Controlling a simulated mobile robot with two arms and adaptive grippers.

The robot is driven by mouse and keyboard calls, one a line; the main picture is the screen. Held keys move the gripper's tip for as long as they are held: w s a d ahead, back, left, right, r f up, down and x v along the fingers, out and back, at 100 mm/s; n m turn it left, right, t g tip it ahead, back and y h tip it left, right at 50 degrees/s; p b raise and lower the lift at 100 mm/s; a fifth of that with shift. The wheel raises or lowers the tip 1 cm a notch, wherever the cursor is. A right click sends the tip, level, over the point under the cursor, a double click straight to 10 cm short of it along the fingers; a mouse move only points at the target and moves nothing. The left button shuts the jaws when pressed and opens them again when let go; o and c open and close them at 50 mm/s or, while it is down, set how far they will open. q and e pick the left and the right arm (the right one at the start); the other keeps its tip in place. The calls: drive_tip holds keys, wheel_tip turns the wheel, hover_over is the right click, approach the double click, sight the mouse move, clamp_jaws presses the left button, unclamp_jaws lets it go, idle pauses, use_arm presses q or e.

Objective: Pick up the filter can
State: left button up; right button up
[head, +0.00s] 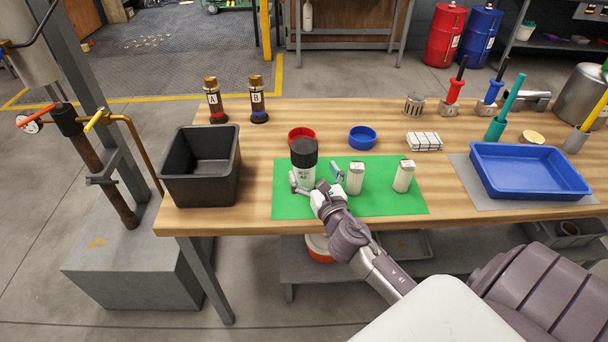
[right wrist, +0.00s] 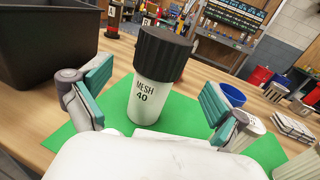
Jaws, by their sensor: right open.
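The filter can (head: 304,172) is white with a ribbed black lid and stands upright on the green mat (head: 293,207). In the right wrist view the can (right wrist: 150,104) shows the print "MESH 40". My right gripper (head: 316,180) is open at the near side of the can. In the right wrist view its fingers (right wrist: 155,98) stand to the left and right of the can, with visible gaps. I cannot tell how far the fingers reach around it. My left gripper is not in view.
Two small white containers (head: 355,178) (head: 404,176) stand on the mat right of the can. A black bin (head: 202,185) stands left. A red ring-shaped dish (head: 301,135) and a blue one (head: 362,137) lie behind. A blue tray (head: 530,185) is at the right.

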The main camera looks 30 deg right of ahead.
drive_tip(key=x, duration=0.6)
drive_tip(key=shift+w+d+f, duration=0.15)
drive_tip(key=shift+w+f, duration=0.1)
drive_tip(key=shift+w, duration=0.15)
drive_tip(key=shift+r, duration=0.15)
clamp_jaws()
